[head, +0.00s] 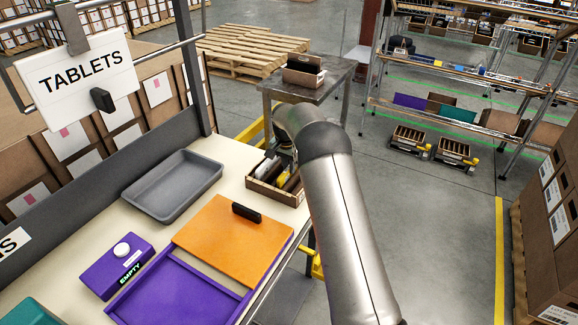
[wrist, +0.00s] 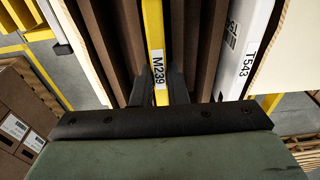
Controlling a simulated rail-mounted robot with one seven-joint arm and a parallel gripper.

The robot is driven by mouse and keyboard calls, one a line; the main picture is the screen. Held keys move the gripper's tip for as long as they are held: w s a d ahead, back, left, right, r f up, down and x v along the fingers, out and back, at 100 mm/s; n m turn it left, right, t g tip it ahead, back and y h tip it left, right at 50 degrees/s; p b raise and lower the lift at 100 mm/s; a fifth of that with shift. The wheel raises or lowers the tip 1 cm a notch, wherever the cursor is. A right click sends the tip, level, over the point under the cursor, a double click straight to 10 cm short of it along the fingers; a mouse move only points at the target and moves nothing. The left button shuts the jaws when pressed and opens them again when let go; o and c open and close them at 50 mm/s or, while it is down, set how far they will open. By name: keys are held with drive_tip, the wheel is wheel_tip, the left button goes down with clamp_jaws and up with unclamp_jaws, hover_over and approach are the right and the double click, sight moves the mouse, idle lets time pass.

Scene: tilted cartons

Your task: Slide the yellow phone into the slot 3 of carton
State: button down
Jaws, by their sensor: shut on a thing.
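The yellow phone (wrist: 153,45), labelled M239, stands edge-on between the black fingers of my gripper (wrist: 160,90) in the wrist view. My gripper is shut on it. Brown dividers of the carton (wrist: 207,45) rise on both sides of the phone, so it is at or in a slot. I cannot tell the slot's number or how deep the phone sits. In the head view the carton (head: 270,197) stands at the table's right end, and my arm partly hides it and the gripper. A white device (wrist: 238,40) labelled T543 fills another slot to the right.
A grey tray (head: 175,187) lies left of the carton. An orange panel (head: 230,240) with a black handle, a purple tray (head: 180,292) and a purple box marked EMPTY (head: 120,265) lie nearer. A metal side table (head: 310,93) with a small box stands behind.

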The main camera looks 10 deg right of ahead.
idle(0.3)
drive_tip(key=c, duration=1.3)
unclamp_jaws()
drive_tip(key=shift+c, duration=0.2)
wheel_tip(320, 180, up, 17)
drive_tip(key=s+a+b, duration=0.1)
drive_tip(key=shift+s+a+r+b, duration=0.15)
drive_tip(key=shift+s+a+b, duration=0.05)
drive_tip(key=shift+s+b, duration=0.1)
drive_tip(key=shift+r, duration=0.1)
wheel_tip(320, 180, up, 7)
drive_tip(key=p, duration=0.7)
